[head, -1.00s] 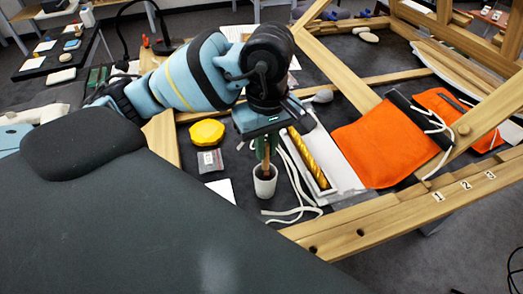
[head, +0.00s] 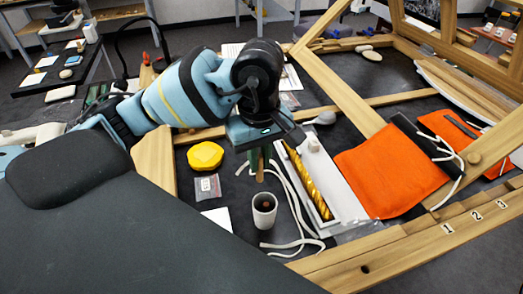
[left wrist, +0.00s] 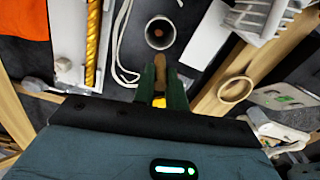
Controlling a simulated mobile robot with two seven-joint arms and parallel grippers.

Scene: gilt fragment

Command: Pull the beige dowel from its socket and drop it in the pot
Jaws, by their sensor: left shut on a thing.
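My left gripper (head: 258,160) hangs down at mid picture in the head view, with its green fingers shut on the beige dowel (head: 260,174). The dowel's lower end sticks out below the fingertips. In the left wrist view the dowel (left wrist: 160,64) shows between the green fingers (left wrist: 160,85). The white pot (head: 264,218) stands upright on the dark surface, just in front of and below the dowel. Its open mouth also shows in the left wrist view (left wrist: 148,42), with a small brown thing inside. The dowel appears apart from the pot. My right gripper is in neither view.
A white tray with a gold twisted bar (head: 310,182) lies right of the pot, beside white cord (head: 293,210). An orange cloth (head: 388,172) is further right. A yellow block (head: 205,155) lies left. A wooden beam with numbered labels (head: 450,229) runs along the front.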

